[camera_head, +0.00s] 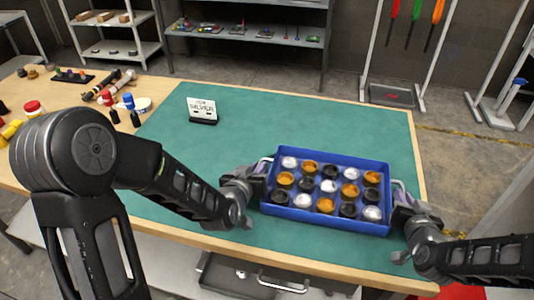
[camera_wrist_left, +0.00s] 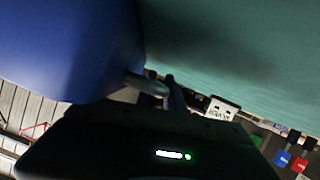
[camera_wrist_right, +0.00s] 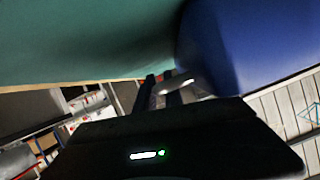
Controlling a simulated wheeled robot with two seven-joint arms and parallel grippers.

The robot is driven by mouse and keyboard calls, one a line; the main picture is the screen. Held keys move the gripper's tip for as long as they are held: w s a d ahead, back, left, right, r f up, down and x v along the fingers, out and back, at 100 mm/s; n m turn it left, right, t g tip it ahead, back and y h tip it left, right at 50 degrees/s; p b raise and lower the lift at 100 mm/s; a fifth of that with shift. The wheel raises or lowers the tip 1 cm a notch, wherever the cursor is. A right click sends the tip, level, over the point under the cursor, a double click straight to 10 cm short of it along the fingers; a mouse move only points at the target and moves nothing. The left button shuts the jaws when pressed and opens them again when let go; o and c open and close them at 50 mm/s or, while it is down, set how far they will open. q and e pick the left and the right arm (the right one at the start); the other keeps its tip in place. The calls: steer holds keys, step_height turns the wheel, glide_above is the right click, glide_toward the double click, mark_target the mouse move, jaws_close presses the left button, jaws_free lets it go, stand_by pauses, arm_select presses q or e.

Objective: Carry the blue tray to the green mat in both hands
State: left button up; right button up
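The blue tray (camera_head: 321,217) holds several black, white and orange round pieces in rows. It is over the front right part of the green mat (camera_head: 290,125); I cannot tell whether it touches the mat. My left gripper (camera_head: 262,176) is at the tray's left handle (camera_head: 266,160) and appears shut on it. My right gripper (camera_head: 402,202) is at the right handle (camera_head: 399,185) and appears shut on it. In the left wrist view the tray wall (camera_wrist_left: 65,45) is close beside the handle. The right wrist view shows the tray (camera_wrist_right: 250,45) likewise. The fingertips are partly hidden.
A small sign (camera_head: 202,109) stands on the mat at the back left. Tools and coloured bottles (camera_head: 129,101) lie on the wooden table to the left. The mat's middle and back are clear. Shelves (camera_head: 255,35) and a rack with hanging tools (camera_head: 411,20) stand behind.

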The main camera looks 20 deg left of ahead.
arm_select(q)
steer(key=o, duration=0.4)
steer(key=shift+r, duration=0.1)
arm_select(e)
steer(key=o, duration=0.4)
steer(key=shift+r, duration=0.1)
